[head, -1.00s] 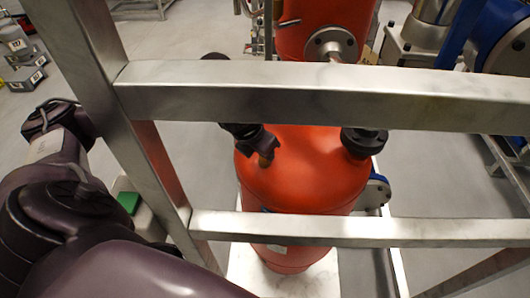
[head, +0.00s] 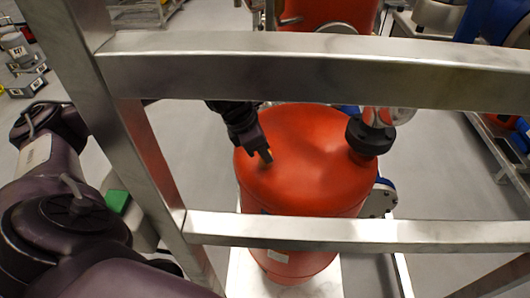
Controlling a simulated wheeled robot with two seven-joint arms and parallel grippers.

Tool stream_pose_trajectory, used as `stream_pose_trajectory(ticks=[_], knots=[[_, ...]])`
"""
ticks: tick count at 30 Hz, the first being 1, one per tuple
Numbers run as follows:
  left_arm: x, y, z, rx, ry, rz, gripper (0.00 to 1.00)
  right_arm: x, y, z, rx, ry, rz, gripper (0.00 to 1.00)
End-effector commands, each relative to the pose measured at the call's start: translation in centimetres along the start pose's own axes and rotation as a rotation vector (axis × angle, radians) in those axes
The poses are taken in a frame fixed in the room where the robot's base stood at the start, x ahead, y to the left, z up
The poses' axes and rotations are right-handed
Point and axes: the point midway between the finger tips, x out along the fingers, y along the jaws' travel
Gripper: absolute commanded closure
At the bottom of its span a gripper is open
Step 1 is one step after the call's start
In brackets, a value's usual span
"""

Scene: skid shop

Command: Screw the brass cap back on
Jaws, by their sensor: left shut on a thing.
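The orange-red tank (head: 310,160) stands upright beyond the steel frame, with a rounded top. My left gripper (head: 264,153) reaches in from the left, behind the frame's upper bar, over the left part of the tank's top. It is shut on a small brownish piece at its fingertips, which looks like the brass cap (head: 265,157). The piece is mostly hidden by the fingers. I cannot tell whether it touches the tank or a neck there. My right gripper is not in view.
The steel frame's upper bar (head: 320,68) and lower bar (head: 310,231) cross in front of the tank. A black flanged fitting (head: 369,138) stands at the tank's top right. A green-topped box (head: 118,200) is at left. Grey floor lies around.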

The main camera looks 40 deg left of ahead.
Motion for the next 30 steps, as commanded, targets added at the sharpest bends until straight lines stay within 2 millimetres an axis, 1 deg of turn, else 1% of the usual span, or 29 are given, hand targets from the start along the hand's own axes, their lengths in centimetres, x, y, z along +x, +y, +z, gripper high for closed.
stream_pose_trajectory(ticks=[1, 2, 4, 6, 12, 19, 20, 22, 30], knots=[[0.0, 0.6, -0.3, 0.045, 0.007, -0.007, 1.00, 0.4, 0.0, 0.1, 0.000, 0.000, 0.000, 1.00], [0.0, 0.6, -0.3, 0.083, 0.007, -0.026, 1.00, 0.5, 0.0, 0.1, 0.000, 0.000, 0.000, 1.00], [-0.5, 0.6, -0.1, 0.170, 0.008, -0.064, 1.00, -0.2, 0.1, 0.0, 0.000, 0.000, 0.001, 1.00], [-0.5, 0.5, -0.1, 0.234, 0.009, -0.093, 1.00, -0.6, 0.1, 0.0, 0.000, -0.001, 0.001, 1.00], [-0.3, 0.4, -0.2, 0.307, 0.009, -0.123, 1.00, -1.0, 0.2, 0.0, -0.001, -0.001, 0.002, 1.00], [-0.1, 0.4, -0.3, 0.313, 0.010, -0.126, 1.00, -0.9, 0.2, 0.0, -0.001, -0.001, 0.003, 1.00], [-0.1, 0.4, -0.3, 0.313, 0.010, -0.126, 0.74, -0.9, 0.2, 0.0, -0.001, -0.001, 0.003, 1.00], [-0.1, 0.3, -0.3, 0.313, 0.010, -0.126, 0.64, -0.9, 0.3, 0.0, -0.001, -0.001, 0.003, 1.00], [0.0, 0.1, -0.1, 0.309, 0.004, -0.129, 0.64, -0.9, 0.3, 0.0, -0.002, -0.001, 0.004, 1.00]])
